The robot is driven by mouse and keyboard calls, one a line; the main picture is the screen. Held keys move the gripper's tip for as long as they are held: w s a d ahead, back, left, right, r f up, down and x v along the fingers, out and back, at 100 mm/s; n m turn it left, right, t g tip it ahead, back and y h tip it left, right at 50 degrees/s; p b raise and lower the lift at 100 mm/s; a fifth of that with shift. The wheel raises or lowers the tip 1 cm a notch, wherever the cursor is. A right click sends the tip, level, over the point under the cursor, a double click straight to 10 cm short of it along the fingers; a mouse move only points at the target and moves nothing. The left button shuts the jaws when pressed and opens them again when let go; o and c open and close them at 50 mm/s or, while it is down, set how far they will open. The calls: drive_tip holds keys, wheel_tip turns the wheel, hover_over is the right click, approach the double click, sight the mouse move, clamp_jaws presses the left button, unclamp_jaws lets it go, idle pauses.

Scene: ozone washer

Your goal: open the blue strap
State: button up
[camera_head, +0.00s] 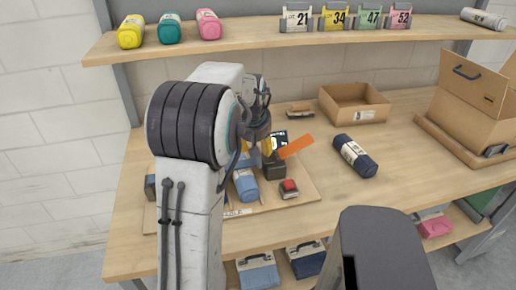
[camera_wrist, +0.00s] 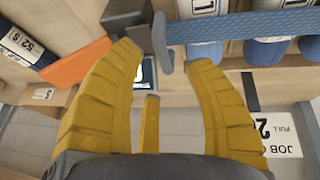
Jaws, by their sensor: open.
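A blue woven strap (camera_wrist: 250,30) runs across the upper right of the wrist view, over several blue rolls (camera_wrist: 270,52) with white labels. A grey hooked end piece (camera_wrist: 160,42) sits at the strap's left end. My gripper (camera_wrist: 165,62) has yellow fingers spread to either side of that end piece, with nothing clearly clasped; contact cannot be told. In the head view my gripper (camera_head: 267,146) is over the wooden board, mostly behind my arm. A blue roll (camera_head: 246,185) shows beside it; the strap is not clear there.
An orange flap (camera_head: 297,146) and black block (camera_head: 274,166) stand close to my gripper. A red button box (camera_head: 289,188) is on the board's front right. A dark blue roll (camera_head: 355,155) and open cardboard box (camera_head: 354,100) lie to the right. A shelf (camera_head: 250,36) hangs above.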

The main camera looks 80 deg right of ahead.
drive_tip(key=shift+x, duration=1.55)
clamp_jaws()
